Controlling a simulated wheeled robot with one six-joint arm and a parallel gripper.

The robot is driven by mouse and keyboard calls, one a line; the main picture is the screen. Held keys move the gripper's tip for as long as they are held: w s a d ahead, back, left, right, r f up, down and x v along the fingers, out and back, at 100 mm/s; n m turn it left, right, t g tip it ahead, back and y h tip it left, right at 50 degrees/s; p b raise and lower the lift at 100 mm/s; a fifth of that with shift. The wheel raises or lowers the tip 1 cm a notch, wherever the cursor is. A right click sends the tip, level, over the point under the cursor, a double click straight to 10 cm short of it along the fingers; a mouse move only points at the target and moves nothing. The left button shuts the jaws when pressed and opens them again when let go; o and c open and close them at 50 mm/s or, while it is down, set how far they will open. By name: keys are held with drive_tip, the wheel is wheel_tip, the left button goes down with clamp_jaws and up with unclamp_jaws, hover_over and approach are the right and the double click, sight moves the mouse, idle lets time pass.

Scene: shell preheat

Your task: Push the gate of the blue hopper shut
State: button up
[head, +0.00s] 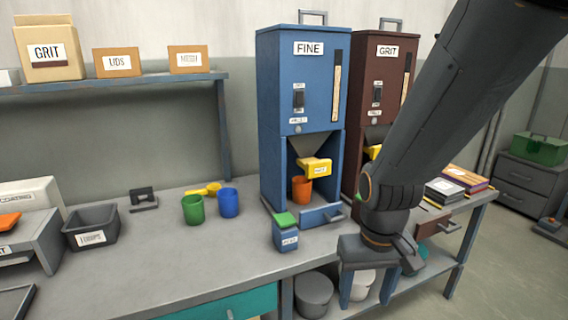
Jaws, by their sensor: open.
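The blue hopper (273,100), labelled FINE, stands at the back of the bench. Its yellow gate (315,168) sticks out to the front below the grey funnel (313,145). An orange cup (301,192) stands under the gate, inside the hopper's open bay. My gripper (367,286) is in front and to the right of the blue hopper, lower in the picture than the gate and apart from it. It points down with its two fingers spread and nothing seen between them.
A blue drawer (321,215) juts out at the blue hopper's base, beside a small green-lidded box (286,236). The brown GRIT hopper (378,75) is partly hidden by my arm. Green (193,210) and blue (229,204) cups stand left. The front bench is clear.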

drive_tip(key=o, duration=0.7)
drive_tip(key=w+d+t, duration=0.1)
drive_tip(key=w+t, duration=0.1)
drive_tip(key=w, duration=0.7)
drive_tip(key=shift+w+f, duration=0.2)
drive_tip(key=shift+f, duration=0.15)
drive_tip(key=shift+o, duration=0.2)
drive_tip(key=w+d+r+n+t, duration=0.1)
drive_tip(key=w+t, duration=0.5)
drive_tip(key=w, duration=1.1)
drive_tip(key=shift+w+d, duration=0.3)
drive_tip(key=shift+w, duration=0.05)
drive_tip(key=n+t+y, duration=0.2)
drive_tip(key=t+y, duration=0.3)
drive_tip(key=t, duration=0.2)
approach(321, 169)
drive_tip(key=x, duration=0.3)
drive_tip(key=f+x, duration=0.1)
drive_tip(key=x, duration=0.2)
drive_tip(key=shift+w+f, duration=0.2)
drive_tip(key=shift+f, duration=0.1)
drive_tip(key=shift+w+a+r+n+t+y, duration=0.25)
drive_tip(key=shift+w+r+n+t+y, duration=0.2)
drive_tip(key=shift+r+t, duration=0.2)
drive_tip(key=shift+p+x, duration=0.55)
drive_tip(key=shift+x, duration=3.35)
